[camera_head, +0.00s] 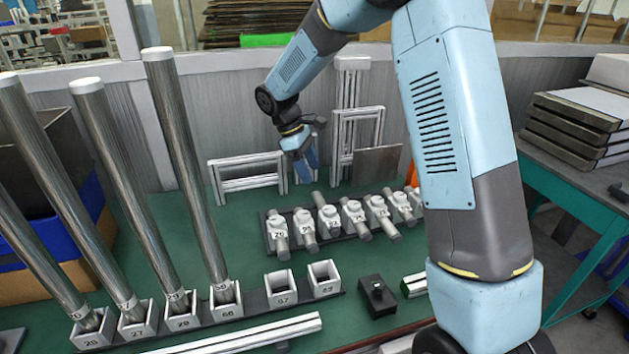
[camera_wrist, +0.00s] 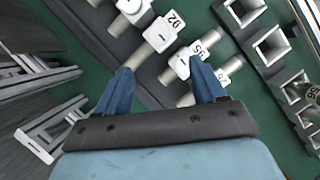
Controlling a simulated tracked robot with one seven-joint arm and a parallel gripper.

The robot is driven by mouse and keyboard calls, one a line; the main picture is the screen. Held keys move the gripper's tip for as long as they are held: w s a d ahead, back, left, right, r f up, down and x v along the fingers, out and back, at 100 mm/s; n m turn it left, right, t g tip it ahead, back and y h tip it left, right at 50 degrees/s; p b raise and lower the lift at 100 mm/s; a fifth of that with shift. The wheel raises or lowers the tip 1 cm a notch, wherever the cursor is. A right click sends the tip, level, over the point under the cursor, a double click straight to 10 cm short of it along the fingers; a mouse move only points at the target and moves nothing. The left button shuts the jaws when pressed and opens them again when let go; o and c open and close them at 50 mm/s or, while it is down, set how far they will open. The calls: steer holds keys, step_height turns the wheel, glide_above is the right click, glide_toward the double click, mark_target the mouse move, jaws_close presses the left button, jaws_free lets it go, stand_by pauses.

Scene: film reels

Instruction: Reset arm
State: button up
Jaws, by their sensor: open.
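My gripper (camera_head: 306,165) hangs over the back of the green table, in front of the white-framed stands, pointing down. In the wrist view my gripper (camera_wrist: 165,85) shows two blue fingers spread apart with nothing held between them. Beyond the fingers lies a row of white numbered blocks with grey cylinders (camera_wrist: 160,34). The same row of blocks (camera_head: 330,216) shows in the head view, to the right of and nearer than my gripper. My gripper appears apart from them. My upper arm hides part of the table's right side.
Tall metal tubes (camera_head: 181,160) stand in numbered white holders at the left. Empty square holders (camera_head: 281,290) sit beside them. White frames (camera_head: 247,174) stand near my gripper at the back. A black box (camera_head: 377,297) lies at the front. Stacked trays (camera_head: 570,128) are at the right.

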steer(key=shift+a+r, duration=0.2)
steer(key=shift+r, duration=0.25)
steer(key=s+d+r+m+t+y, duration=0.25)
steer(key=s+d+r+m, duration=0.35)
steer(key=s+d+r, duration=0.75)
steer(key=s+d+r+m+t, duration=0.2)
steer(key=s+m, duration=0.2)
steer(key=s, duration=0.4)
steer(key=s+d+r+m+t+y, duration=0.1)
steer(key=s+d+r+m+t, duration=0.1)
steer(key=s, duration=0.6)
steer(key=shift+s+d+r+m+t, duration=0.35)
steer(key=shift+d+m, duration=0.3)
steer(key=shift+m, duration=0.25)
